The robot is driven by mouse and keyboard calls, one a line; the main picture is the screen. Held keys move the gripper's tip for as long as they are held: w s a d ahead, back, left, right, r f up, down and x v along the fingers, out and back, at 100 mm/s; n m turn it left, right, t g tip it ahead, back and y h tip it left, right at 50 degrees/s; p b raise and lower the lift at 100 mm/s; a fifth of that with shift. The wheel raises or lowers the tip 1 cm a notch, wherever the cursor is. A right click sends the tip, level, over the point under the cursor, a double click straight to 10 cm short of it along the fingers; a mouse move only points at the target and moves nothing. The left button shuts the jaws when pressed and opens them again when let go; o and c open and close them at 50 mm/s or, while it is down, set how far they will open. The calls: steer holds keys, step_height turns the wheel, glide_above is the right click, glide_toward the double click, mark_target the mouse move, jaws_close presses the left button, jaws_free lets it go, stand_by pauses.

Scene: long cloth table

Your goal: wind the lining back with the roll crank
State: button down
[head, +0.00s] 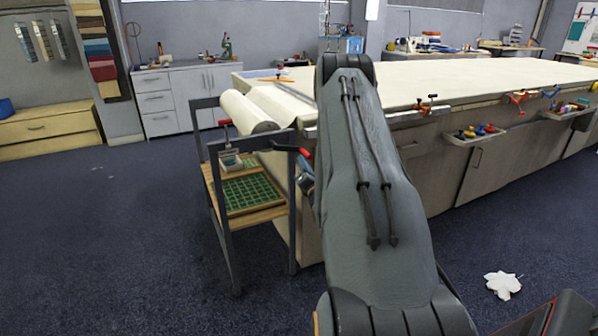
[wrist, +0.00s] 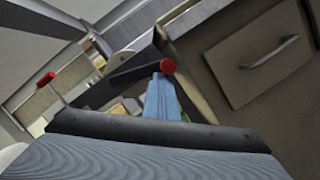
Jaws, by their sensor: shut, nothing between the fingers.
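A thick cream roll of lining (head: 247,112) lies on a dark metal rack at the table's left end. The roll crank (head: 304,152) has a red knob and stands at the rack's near side, just left of my arm. In the wrist view the crank's red knob (wrist: 167,66) sits at the end of a dark bar. My gripper's light-blue fingers (wrist: 161,78) are shut and empty, with their tips close to the knob in the picture. I cannot tell whether they touch it. In the head view my arm mostly hides the gripper.
The long table (head: 450,84) with a cream top stretches right, with clamps and a tool tray (head: 475,133) along its near side. The rack's lower shelf holds a green gridded mat (head: 248,193). Floor at left is clear.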

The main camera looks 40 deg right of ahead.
mark_target(307, 155)
steer(key=shift+s+d+r, duration=0.1)
steer(key=shift+d+r, duration=0.2)
steer(key=shift+d, duration=0.1)
steer(key=shift+s+d+r, duration=0.1)
steer(key=shift+d+r, duration=0.05)
steer(key=shift+r, duration=0.55)
steer(key=shift+d+r, duration=0.15)
steer(key=shift+r, duration=0.55)
steer(key=shift+f, duration=0.2)
